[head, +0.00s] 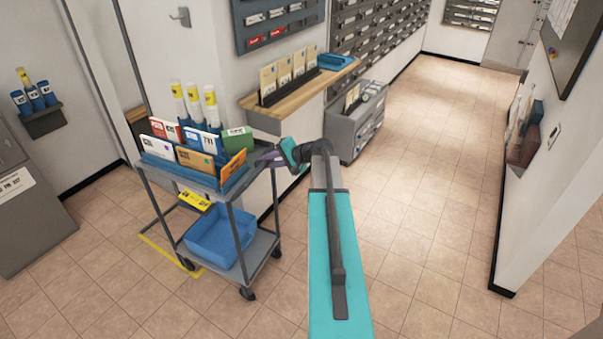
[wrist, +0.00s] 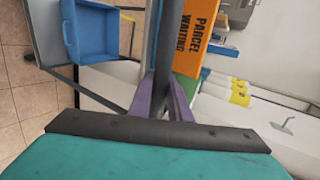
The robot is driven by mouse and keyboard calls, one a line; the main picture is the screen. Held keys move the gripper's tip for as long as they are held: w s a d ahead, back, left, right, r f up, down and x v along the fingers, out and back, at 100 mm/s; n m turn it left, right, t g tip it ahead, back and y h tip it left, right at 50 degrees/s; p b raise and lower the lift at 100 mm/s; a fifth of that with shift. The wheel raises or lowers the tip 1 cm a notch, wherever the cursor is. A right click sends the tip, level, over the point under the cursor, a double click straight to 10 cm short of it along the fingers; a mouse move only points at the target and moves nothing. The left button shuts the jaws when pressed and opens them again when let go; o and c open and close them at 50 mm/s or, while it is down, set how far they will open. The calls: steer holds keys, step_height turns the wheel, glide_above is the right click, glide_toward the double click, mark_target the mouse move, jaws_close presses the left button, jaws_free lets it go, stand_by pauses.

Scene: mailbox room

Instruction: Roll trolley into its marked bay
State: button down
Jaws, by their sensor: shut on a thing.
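The grey trolley (head: 262,246) stands upright on the tiled floor at the left of the head view. Its top tray carries letters and card files, and a blue bin (head: 218,238) sits on its lower shelf. Yellow floor tape (head: 160,250) shows at the trolley's left and under it; the trolley hides much of the marking. My gripper (head: 270,158) is at the trolley's right upper end. In the wrist view its purple fingers (wrist: 164,105) are shut around a dark bar (wrist: 163,75) of the trolley. The blue bin also shows there (wrist: 90,32).
A wall with a wooden shelf (head: 335,75) is behind the trolley. A grey cabinet (head: 356,122) stands on the floor below that shelf. A larger grey unit (head: 30,220) is at far left. Tiled floor (head: 430,200) is clear to the right, up to a white wall.

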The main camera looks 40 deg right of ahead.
steer(key=shift+w+a, duration=0.25)
steer(key=shift+w, duration=0.3)
steer(key=shift+w+a, duration=0.2)
steer(key=shift+w, duration=0.3)
steer(key=shift+w+a+b, duration=0.25)
steer(key=shift+w+a, duration=0.65)
steer(key=shift+w, duration=1.6)
steer(key=shift+w+a+b, duration=0.3)
steer(key=shift+w+a, duration=0.65)
steer(key=shift+w, duration=1.5)
steer(key=shift+w+a+b, duration=0.25)
steer(key=shift+w+a, duration=0.65)
steer(key=shift+w, duration=1.6)
